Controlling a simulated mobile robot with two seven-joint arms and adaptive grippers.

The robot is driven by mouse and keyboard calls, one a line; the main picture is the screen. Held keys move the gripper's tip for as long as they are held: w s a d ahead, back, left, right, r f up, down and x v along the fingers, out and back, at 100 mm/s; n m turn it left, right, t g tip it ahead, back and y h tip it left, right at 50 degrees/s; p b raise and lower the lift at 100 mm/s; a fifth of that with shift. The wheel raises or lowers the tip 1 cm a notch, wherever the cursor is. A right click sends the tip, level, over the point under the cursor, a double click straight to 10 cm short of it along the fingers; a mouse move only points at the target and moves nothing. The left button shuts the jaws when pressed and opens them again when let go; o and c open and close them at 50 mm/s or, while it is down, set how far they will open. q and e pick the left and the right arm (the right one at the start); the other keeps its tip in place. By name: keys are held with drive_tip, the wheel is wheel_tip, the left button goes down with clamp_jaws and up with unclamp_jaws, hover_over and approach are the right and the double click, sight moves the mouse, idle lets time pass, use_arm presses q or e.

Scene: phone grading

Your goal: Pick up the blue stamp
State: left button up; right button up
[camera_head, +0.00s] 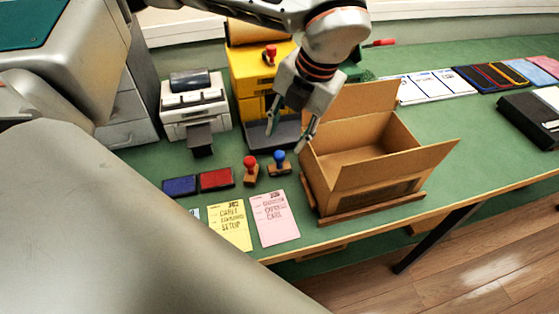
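The blue stamp (280,162) stands upright on the green table, with a round blue knob and a wooden base. It is just left of the open cardboard box. The red stamp (250,168) stands close to its left. My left gripper (287,142) hangs from above, close above and behind the blue stamp as I look at it. Its two fingers are spread apart with nothing visible between them. The exact gap between the fingertips and the knob is hard to tell. My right gripper is not in view.
The cardboard box (417,160) stands to the right with its flaps up. A blue pad (180,185) and a red pad (216,179) lie left of the stamps. Yellow (231,226) and pink (274,219) cards lie in front. A yellow machine (247,70) stands behind.

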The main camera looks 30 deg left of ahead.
sight(280, 154)
use_arm(q)
drive_tip(key=x, duration=0.8)
drive_tip(key=shift+w+f, duration=0.2)
drive_tip(key=shift+w, duration=0.05)
drive_tip(key=shift+c, duration=0.4)
clamp_jaws()
